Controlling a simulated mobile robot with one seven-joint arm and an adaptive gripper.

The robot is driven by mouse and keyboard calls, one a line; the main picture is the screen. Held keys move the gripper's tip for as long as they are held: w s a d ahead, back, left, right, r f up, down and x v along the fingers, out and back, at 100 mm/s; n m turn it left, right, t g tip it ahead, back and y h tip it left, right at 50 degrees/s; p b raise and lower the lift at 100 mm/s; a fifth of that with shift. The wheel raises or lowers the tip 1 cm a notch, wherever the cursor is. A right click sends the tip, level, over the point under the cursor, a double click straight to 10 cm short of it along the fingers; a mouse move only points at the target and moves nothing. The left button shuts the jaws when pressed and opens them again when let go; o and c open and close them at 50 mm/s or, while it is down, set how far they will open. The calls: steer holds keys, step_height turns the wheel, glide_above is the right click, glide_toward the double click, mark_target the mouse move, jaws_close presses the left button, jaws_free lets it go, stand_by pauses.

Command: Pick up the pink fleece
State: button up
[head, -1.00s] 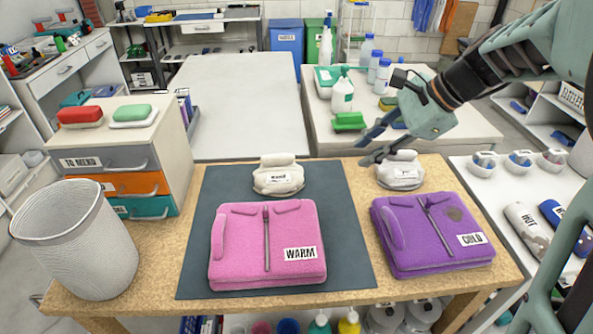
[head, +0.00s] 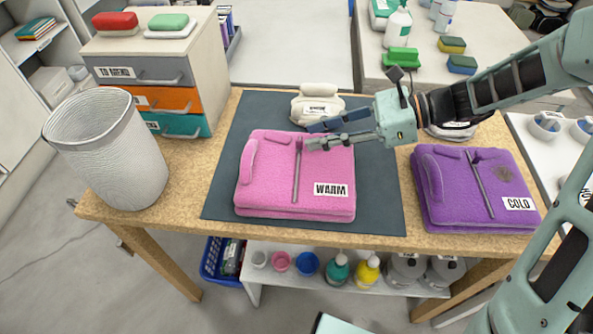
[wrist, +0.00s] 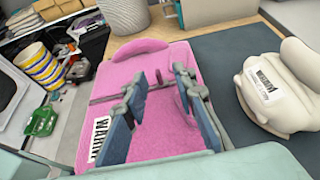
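The pink fleece (head: 270,185) lies folded on the dark mat (head: 385,200) on the wooden table, with a zip and a "WARM" label on it. In the wrist view the pink fleece (wrist: 165,125) fills the middle, behind my fingers. My gripper (head: 308,134) is at the far right part of the fleece, apparently above it; I cannot tell whether it touches. In the wrist view my gripper (wrist: 158,82) shows two fingers apart with nothing held between them.
A purple fleece (head: 450,195) labelled "COLD" lies to the right. A cream bag-like item (head: 318,103) stands behind the pink fleece, close to my gripper. A white mesh bin (head: 110,155) and a drawer unit (head: 150,72) stand at the left. The front mat edge is clear.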

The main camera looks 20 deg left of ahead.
mark_target(298, 142)
steer(key=x, duration=0.1)
steer(key=b+x, duration=0.1)
steer(key=x, duration=0.2)
steer(key=shift+s+d+f, duration=0.1)
steer(key=shift+s+f, duration=0.15)
steer(key=shift+f, duration=0.05)
steer(key=shift+s+a+f, duration=0.1)
steer(key=shift+a+f, duration=0.05)
steer(key=shift+a, duration=0.35)
steer(key=shift+c, duration=0.2)
jaws_close()
